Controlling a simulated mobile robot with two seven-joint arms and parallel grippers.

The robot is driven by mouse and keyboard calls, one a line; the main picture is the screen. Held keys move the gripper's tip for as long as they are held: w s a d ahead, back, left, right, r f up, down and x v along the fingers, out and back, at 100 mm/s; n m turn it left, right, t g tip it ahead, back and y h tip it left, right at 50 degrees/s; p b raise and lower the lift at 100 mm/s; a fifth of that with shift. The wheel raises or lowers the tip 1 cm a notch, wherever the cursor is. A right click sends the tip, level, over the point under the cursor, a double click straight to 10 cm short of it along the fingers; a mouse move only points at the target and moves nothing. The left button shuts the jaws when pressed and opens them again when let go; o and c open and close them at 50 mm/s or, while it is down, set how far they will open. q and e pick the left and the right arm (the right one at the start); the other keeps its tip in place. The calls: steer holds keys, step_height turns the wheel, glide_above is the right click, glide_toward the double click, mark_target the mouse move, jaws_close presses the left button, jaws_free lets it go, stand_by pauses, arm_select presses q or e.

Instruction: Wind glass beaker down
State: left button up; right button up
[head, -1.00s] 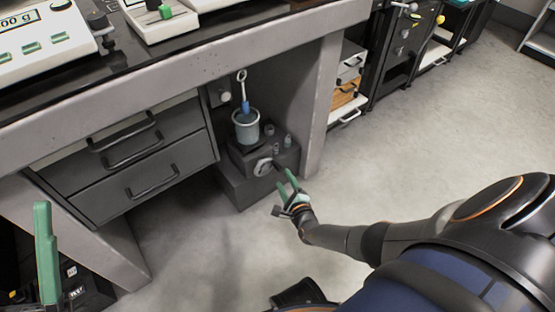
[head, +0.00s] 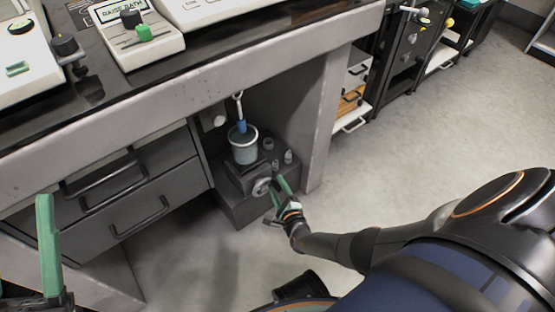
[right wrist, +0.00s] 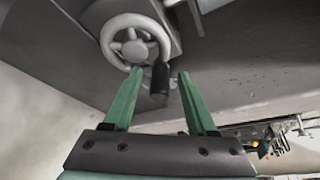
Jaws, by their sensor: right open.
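The glass beaker (head: 243,147) stands upright on a dark lift block (head: 247,180) under the bench. A blue object (head: 241,128) hangs from a metal hook into the beaker's mouth. A grey handwheel (head: 262,187) is on the front of the block. In the right wrist view the handwheel (right wrist: 135,40) has spokes and a dark crank handle (right wrist: 159,82). My right gripper (right wrist: 156,78) is open, its green fingers on either side of the handle. In the head view my right gripper (head: 279,190) is beside the wheel. One green finger of my left gripper (head: 46,245) shows at lower left; its opening is unclear.
The floor (head: 430,130) at right is clear. Small weights (head: 288,157) stand beside the beaker.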

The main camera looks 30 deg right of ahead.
steer(key=shift+w+d+f, duration=0.1)
steer(key=shift+w, duration=0.25)
jaws_close()
stand_by(0.4)
